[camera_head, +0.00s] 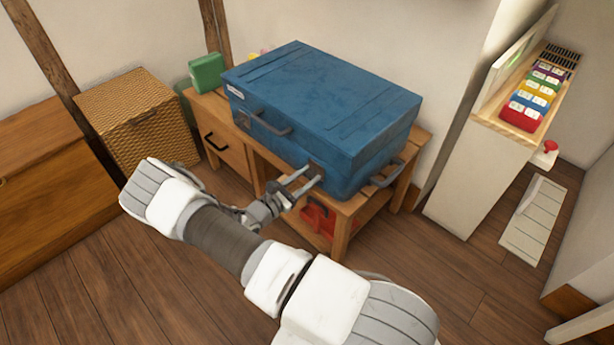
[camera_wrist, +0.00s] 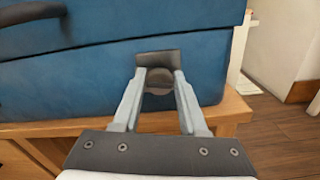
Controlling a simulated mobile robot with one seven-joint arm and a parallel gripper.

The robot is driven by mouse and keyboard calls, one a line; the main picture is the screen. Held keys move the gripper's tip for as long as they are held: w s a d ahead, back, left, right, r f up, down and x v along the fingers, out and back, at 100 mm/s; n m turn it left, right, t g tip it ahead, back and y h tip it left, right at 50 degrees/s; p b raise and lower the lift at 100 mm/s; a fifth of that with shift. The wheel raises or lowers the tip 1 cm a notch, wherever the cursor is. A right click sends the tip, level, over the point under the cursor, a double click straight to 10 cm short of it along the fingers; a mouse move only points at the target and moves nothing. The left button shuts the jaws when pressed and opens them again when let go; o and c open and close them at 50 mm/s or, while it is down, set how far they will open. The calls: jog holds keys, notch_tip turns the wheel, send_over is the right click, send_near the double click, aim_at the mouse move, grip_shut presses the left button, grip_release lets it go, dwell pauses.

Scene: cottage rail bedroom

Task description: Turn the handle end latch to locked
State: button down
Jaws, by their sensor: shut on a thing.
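A blue case (camera_head: 320,100) lies flat and closed on a wooden table. Its front has a dark handle (camera_head: 272,124) and a dark latch (camera_head: 316,172) near the right front corner. My gripper (camera_head: 308,179) reaches the front of the case at this latch. In the wrist view, the two fingers of my gripper (camera_wrist: 159,85) stand on either side of the rounded dark knob of the latch (camera_wrist: 158,80), below a dark plate on the blue case (camera_wrist: 100,80). The jaws are shut on the knob, and the fingers partly hide its sides.
The wooden table (camera_head: 345,212) has a drawer at left and a red thing (camera_head: 318,218) on its lower shelf. A wicker chest (camera_head: 135,115) is at left. A white cabinet (camera_head: 470,165) is at right. Floor is clear in front.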

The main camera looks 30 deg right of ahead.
jog(key=m, duration=0.3)
jog(key=shift+m, duration=0.4)
jog(key=m+p, duration=0.1)
jog(key=m, duration=0.3)
jog(key=shift+s, duration=0.1)
jog(key=m+p, duration=0.1)
jog(key=m, duration=0.3)
jog(key=shift+f+m+p, duration=0.15)
jog(key=shift+m+p, duration=0.15)
jog(key=shift+m, duration=1.5)
jog(key=shift+c, duration=2.4)
grip_release()
